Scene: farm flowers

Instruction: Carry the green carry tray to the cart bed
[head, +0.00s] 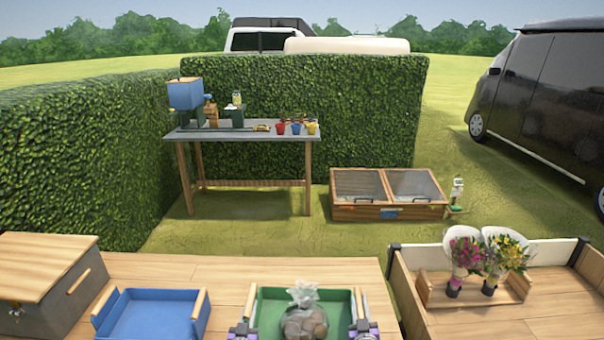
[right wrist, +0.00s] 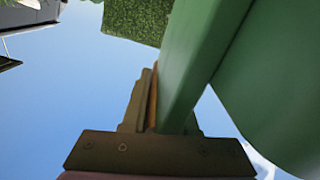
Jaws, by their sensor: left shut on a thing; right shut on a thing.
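The green carry tray (head: 269,296) is at the bottom centre of the head view, over the wooden table. It holds a clear tied bag (head: 304,318) of brownish contents. My left gripper (head: 243,330) is shut on the tray's left side, and my right gripper (head: 363,328) is shut on its right side, both by the wooden handles. The right wrist view shows the green tray wall (right wrist: 195,60) running into my right gripper (right wrist: 155,125). I cannot tell whether the tray touches the table. The cart bed (head: 460,322) is at lower right, with wooden sides and a pale back board.
A blue tray (head: 150,318) and a lidded wooden box (head: 45,275) stand left on the table (head: 230,267). In the cart bed, a wooden holder (head: 432,291) carries two bouquets (head: 465,254) at the back. The bed's front is clear. A gap separates table and cart.

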